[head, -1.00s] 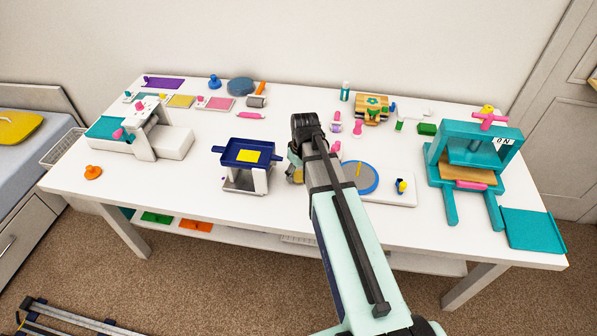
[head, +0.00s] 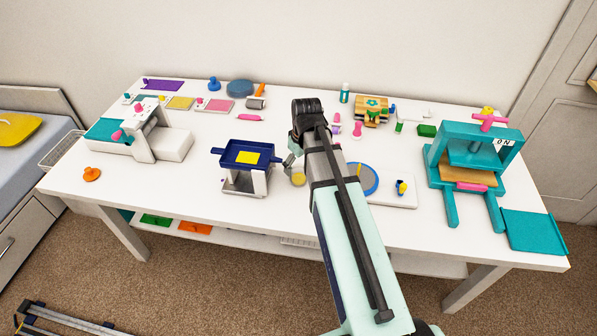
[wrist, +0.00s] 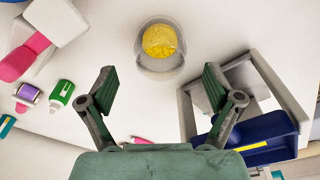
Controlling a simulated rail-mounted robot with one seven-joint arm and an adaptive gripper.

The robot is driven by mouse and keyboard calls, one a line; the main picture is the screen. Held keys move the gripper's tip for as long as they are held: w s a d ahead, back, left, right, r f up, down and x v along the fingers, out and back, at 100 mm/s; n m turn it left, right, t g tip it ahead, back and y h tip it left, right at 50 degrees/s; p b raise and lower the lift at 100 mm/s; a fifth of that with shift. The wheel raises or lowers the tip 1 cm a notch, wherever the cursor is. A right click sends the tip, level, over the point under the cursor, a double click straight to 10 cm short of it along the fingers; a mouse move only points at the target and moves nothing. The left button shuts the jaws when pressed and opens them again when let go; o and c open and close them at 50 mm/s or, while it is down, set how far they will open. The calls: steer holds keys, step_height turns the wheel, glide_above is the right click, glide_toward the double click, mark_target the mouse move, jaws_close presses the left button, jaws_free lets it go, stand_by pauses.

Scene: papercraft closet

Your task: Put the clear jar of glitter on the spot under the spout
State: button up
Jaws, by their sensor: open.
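The clear jar of glitter (wrist: 160,42), round and with yellow contents, stands on the white table ahead of my open gripper (wrist: 158,82) in the wrist view. It is apart from both fingers, with nothing between them. In the head view the jar (head: 298,179) shows beside my arm, right of a grey stand (head: 246,182) with a navy tray (head: 270,157) on top. The stand and tray lie to the right in the wrist view. I cannot make out a spout or a marked spot. My gripper's fingers are mostly hidden behind my arm in the head view.
A blue-rimmed grey disc (head: 367,178) on a white board lies just right of my arm. A teal press (head: 475,160) stands at the right and a white machine (head: 160,138) at the left. Small pink and green items lie behind.

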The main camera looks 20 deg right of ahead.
steer(key=shift+o, duration=0.3)
step_height(320, 180, up, 7)
steer(key=shift+s+d+f+b, duration=0.2)
steer(key=shift+s+b, duration=0.1)
steer(key=shift+s, duration=0.1)
